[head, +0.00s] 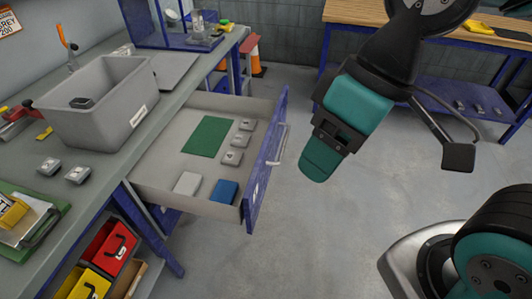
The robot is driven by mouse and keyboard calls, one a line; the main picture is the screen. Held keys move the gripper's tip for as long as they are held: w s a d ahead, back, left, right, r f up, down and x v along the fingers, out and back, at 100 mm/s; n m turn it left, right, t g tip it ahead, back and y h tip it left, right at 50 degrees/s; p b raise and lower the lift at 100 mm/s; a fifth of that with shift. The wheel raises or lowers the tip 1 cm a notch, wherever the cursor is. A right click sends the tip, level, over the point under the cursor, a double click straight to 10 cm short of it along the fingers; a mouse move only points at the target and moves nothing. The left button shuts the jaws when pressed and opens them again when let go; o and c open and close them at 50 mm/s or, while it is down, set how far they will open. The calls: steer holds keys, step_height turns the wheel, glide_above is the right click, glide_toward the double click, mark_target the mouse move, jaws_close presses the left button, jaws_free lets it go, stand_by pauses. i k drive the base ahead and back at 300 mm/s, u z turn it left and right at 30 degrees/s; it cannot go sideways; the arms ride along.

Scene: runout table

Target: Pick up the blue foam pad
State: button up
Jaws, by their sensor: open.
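The blue foam pad (223,191) lies flat in the open drawer (160,163), in its near right corner beside the blue drawer front. A pale grey pad (188,183) lies just left of it, with a narrow gap between them. My gripper (319,162) is teal and black and hangs to the right of the drawer, pointing down and left. It is apart from the blue pad and holds nothing that I can see. Its jaws are open, though they are seen nearly edge-on.
The drawer also holds a green sheet (206,136) and three small grey blocks (238,140). Its blue front has a metal handle (280,144). A grey bin (98,105) and loose blocks stand on the workbench at left. An orange cone (255,55) stands behind.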

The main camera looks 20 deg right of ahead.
mark_target(225, 192)
steer(key=u, duration=0.2)
steer(key=k, duration=0.4)
steer(key=z, duration=1)
steer(key=i, duration=1.35)
steer(key=u, duration=1.05)
steer(key=i, duration=0.5)
steer(key=u, duration=0.55)
